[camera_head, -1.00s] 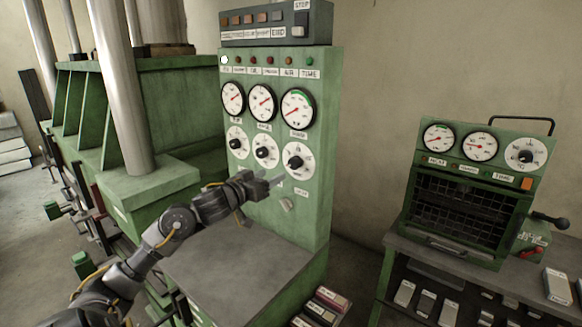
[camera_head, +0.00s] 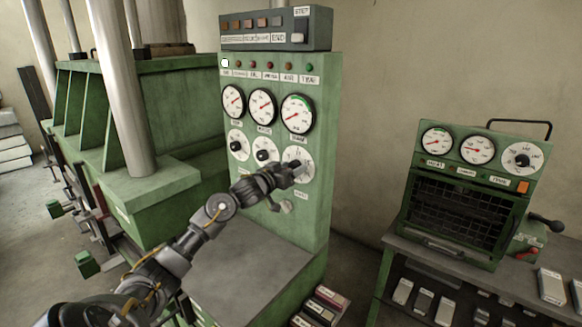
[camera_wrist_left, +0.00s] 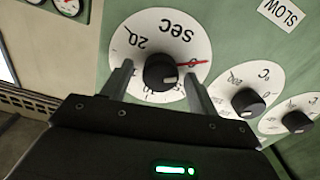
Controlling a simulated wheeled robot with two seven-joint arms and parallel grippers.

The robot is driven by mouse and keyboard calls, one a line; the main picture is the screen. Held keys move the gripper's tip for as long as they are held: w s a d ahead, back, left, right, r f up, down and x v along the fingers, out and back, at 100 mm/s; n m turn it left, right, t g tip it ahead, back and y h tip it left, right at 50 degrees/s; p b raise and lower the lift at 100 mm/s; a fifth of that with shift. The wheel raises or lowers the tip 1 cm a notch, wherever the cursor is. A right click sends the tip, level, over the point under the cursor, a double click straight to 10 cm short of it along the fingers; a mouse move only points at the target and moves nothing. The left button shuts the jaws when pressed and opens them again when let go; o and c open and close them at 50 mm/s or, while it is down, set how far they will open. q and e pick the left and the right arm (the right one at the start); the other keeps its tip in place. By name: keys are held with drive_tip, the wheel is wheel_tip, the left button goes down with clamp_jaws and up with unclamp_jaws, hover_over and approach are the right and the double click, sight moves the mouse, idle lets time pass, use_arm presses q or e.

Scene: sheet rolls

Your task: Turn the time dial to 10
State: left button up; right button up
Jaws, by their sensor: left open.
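The time dial (camera_head: 293,153) is the right one of the lower row on the green control panel. In the left wrist view this dial (camera_wrist_left: 158,32) is a white disc marked SEC, seen upside down, with a black knob (camera_wrist_left: 160,70) at its centre. A red line runs right from the knob. My left gripper (camera_head: 297,170) is at the dial in the head view and hides its knob. In the wrist view the open fingers (camera_wrist_left: 158,72) stand on either side of the knob, with gaps visible. Part of the scale is hidden by the gripper. My right gripper is out of view.
Two similar temperature dials (camera_wrist_left: 243,88) and (camera_wrist_left: 298,112) sit beside the time dial. Round gauges (camera_head: 297,113) are above. A grey tabletop (camera_head: 240,280) lies below the panel. A green oven (camera_head: 455,205) stands on a bench at right.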

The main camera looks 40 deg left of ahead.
use_arm(q)
drive_tip(key=shift+c, duration=0.3)
drive_tip(key=c, duration=0.9)
drive_tip(key=shift+m, duration=0.3)
drive_tip(key=m+b, duration=0.2)
drive_tip(key=m, duration=0.2)
drive_tip(key=shift+f+m, duration=0.1)
drive_tip(key=shift+m, duration=0.2)
drive_tip(key=shift+d+f+m+b, duration=0.1)
drive_tip(key=shift+m+b, duration=2.5)
drive_tip(key=shift+m, duration=2)
drive_tip(key=shift+d+f+m+b, duration=0.1)
drive_tip(key=shift+m+b, duration=2.45)
drive_tip(key=shift+m, duration=2.05)
drive_tip(key=shift+r, duration=0.1)
